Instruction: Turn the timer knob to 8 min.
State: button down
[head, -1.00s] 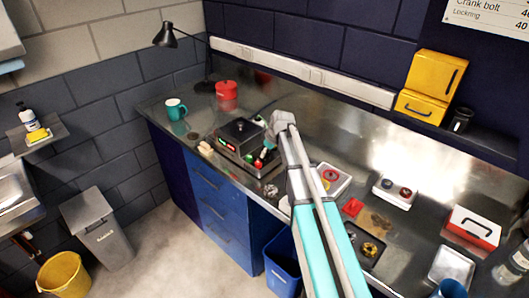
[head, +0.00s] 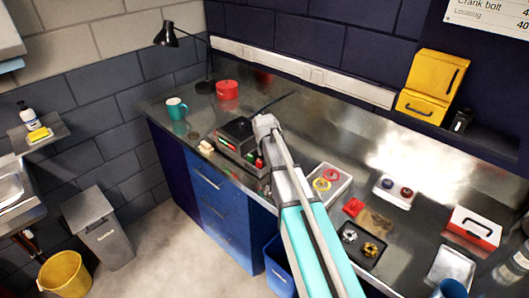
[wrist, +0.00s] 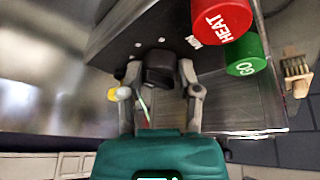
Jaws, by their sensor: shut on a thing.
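The timer unit (head: 236,133) is a dark box on the metal bench, partly hidden behind my arm in the head view. In the wrist view its dark panel (wrist: 120,35) shows a black timer knob (wrist: 160,66) with small white marks by it and the letters MIN at one side. My gripper (wrist: 160,82) has a finger on each side of the knob and is shut on it. The knob's pointer and the mark it faces cannot be read. A red HEAT button (wrist: 222,20) and a green GO button (wrist: 246,56) sit right of the knob.
A tray with red and yellow rings (head: 338,184) lies right of my arm. A wooden-looking piece (wrist: 296,72) lies beyond the buttons.

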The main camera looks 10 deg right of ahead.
jog(key=m+h, duration=0.1)
jog(key=m, duration=0.2)
jog(key=m+g+h, duration=0.1)
jog(key=m, duration=0.2)
jog(key=shift+a, duration=0.15)
jog(key=m, duration=0.2)
jog(key=m+g+h, duration=0.1)
jog(key=m, duration=0.1)
jog(key=shift+m+g, duration=0.3)
jog(key=shift+m, duration=0.1)
jog(key=shift+c, duration=1.5)
grip_release()
jog(key=shift+w, duration=0.1)
